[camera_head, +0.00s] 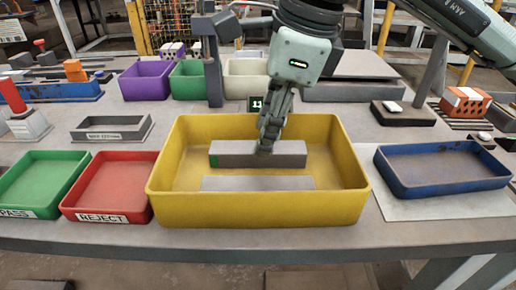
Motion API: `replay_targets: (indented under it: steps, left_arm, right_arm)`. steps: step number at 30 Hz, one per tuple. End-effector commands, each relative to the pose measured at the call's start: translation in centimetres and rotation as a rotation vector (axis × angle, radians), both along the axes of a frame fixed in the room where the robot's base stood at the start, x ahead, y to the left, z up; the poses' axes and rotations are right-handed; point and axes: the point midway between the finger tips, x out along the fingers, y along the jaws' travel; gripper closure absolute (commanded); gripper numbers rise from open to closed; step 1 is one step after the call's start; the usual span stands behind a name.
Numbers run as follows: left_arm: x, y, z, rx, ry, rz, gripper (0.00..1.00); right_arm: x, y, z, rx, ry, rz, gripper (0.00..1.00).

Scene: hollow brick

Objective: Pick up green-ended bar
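The green-ended bar (232,155) is a grey block lying lengthwise left to right inside the yellow bin (258,210). Its green end (213,160) is at the left. My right gripper (264,148) comes down from above into the bin. Its fingertips are at the top of the bar, right of its middle, and overlap it in the picture. The view does not show whether the fingers are closed on it. My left gripper is not in view.
A pale flat strip (258,184) lies in the bin in front of the bar. Green (40,180) and red (107,186) trays, the red marked REJECT, stand left. A blue tray (440,170) stands right. Purple (147,82), green and cream bins and a grey post (213,75) stand behind.

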Motion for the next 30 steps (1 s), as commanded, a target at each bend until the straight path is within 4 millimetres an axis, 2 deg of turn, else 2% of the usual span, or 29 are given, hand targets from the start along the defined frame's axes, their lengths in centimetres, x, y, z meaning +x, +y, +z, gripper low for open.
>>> replay_targets:
  steps: [2, 6, 14, 24, 30]
  left_arm:
    - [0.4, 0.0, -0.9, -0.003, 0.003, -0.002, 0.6]
    - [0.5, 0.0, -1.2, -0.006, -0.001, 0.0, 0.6]
    - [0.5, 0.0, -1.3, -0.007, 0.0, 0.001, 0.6]
    - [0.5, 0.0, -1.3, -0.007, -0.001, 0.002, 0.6]
    - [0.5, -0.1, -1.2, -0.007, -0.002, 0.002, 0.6]
  right_arm:
    - [0.2, 0.4, -1.2, -0.001, 0.004, 0.002, 0.61]
    - [0.4, 0.8, -2.8, 0.0, 0.003, 0.002, 0.61]
    - [0.5, 0.9, -3.2, 0.002, 0.002, 0.002, 0.61]
    - [0.5, 0.9, -3.1, 0.002, 0.002, 0.002, 1.0]
    - [0.5, 0.9, -3.1, 0.003, 0.001, 0.001, 1.0]
